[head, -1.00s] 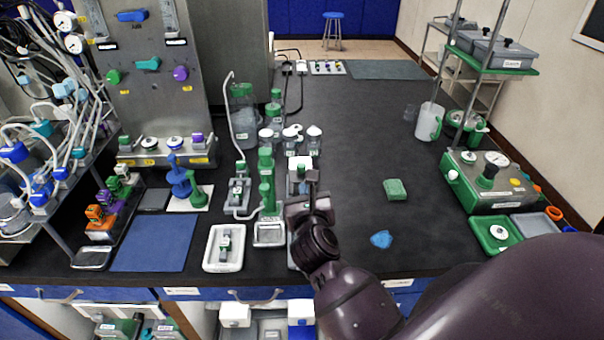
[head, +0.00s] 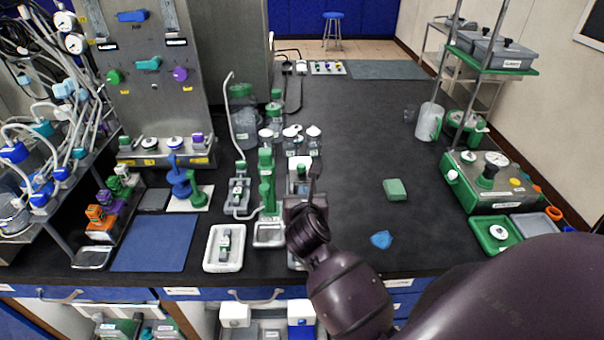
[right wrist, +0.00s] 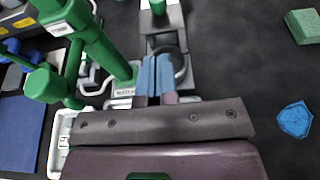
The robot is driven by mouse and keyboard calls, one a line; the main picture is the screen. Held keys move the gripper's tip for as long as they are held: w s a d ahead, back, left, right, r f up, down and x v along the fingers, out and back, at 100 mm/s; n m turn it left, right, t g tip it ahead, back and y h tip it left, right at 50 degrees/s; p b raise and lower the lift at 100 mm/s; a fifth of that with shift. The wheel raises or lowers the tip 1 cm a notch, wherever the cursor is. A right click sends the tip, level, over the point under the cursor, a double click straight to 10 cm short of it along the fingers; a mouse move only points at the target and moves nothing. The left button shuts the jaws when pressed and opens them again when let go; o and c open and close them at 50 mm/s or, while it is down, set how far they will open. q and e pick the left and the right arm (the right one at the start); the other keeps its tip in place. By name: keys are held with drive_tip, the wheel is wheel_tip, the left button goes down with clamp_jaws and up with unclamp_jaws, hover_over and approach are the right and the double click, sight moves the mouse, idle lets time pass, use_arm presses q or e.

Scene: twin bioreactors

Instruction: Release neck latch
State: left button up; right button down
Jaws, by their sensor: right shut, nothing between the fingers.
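My right gripper shows in the right wrist view (right wrist: 155,66) with its two blue fingertips side by side, shut and empty. The fingertips lie over a small grey fixture (right wrist: 164,22) with a green part at its top and a dark rounded part beside the right fingertip. This may hold the neck latch, but I cannot make out the latch itself. Whether the fingertips touch the fixture I cannot tell. In the head view the fixture, with its white top (head: 300,163), stands just beyond the gripper (head: 312,182), which hides its lower part. My left gripper is not in view.
A tall green stand (head: 267,188) rises close left of the gripper. White trays (head: 211,262) lie on the front left of the black bench. A green sponge (head: 395,190) and a blue cloth-like patch (head: 381,240) lie right, with clear bench around them.

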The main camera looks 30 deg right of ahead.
sight(301, 169)
drive_tip(key=x, duration=0.7)
drive_tip(key=r+x, duration=0.1)
drive_tip(key=x, duration=0.2)
drive_tip(key=shift+w+d+f, duration=0.1)
drive_tip(key=shift+w+d, duration=0.05)
drive_tip(key=shift+w, duration=0.3)
